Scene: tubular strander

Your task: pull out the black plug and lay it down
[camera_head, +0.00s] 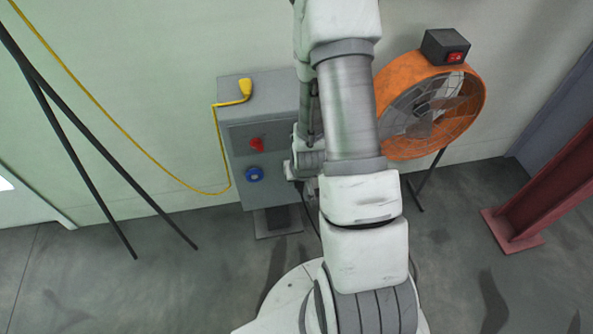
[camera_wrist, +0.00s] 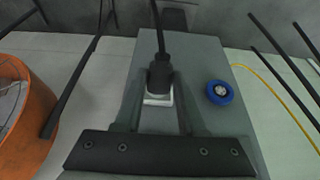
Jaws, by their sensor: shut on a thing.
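The black plug (camera_wrist: 160,73) shows in the wrist view at a pale socket (camera_wrist: 158,99) on the grey box (camera_wrist: 213,60). Its black cable (camera_wrist: 158,25) runs off toward the top of the picture. My gripper (camera_wrist: 160,84) is shut on the plug, one finger on either side. I cannot tell how far the plug sits in the socket. In the head view my arm hides the plug; only part of my wrist and a dark cable (camera_head: 310,213) show beside the box (camera_head: 237,190).
An orange fan (camera_head: 405,75) stands right, a red steel post (camera_head: 545,195) farther right.

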